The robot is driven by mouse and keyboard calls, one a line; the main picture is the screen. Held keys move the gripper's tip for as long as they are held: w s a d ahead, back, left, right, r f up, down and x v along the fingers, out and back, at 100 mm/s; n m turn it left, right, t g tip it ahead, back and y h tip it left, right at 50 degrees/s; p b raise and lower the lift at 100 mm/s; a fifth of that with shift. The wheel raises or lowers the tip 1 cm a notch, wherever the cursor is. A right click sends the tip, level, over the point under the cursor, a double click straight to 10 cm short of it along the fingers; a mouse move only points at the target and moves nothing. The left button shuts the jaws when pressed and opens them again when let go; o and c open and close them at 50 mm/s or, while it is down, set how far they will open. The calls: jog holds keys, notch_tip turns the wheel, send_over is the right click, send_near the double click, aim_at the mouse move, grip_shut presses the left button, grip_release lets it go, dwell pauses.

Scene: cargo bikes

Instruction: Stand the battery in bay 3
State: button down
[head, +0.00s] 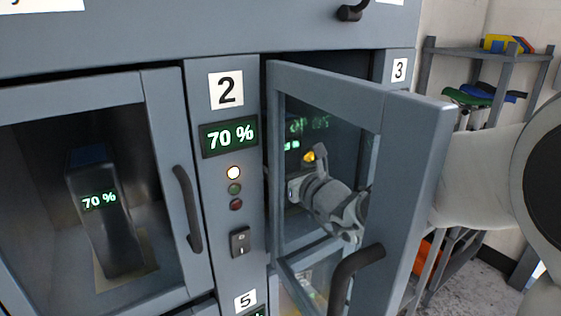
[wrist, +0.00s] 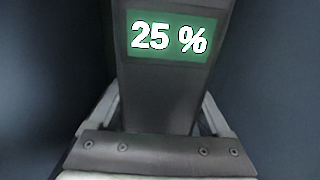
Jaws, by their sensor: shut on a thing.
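The battery (wrist: 160,75) is a dark grey block with a green display reading 25 % in the wrist view. My gripper (wrist: 158,118) is shut on it, with one finger on each side. In the head view my gripper (head: 318,195) shows through the glass of the open door (head: 412,170). The battery cannot be made out clearly there. The label 3 (head: 399,70) is on the panel right of the opening behind that door. The bay's floor and the battery's lower end are hidden, so I cannot tell whether it touches the floor.
The open door, with a dark handle (head: 350,275), stands out toward me in front of my arm. Left of it is the bay 2 panel (head: 228,160), and a closed glass door (head: 165,150) with a 70 % battery (head: 105,220) behind it. A shelf rack (head: 490,52) stands at right.

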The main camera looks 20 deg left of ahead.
jog(key=shift+r, duration=0.15)
grip_release()
jog(key=shift+f, duration=0.25)
jog(key=shift+r, duration=0.1)
jog(key=shift+r, duration=0.15)
jog(key=v, duration=1.1)
jog(key=shift+w, duration=0.1)
jog(key=shift+s+d, duration=0.45)
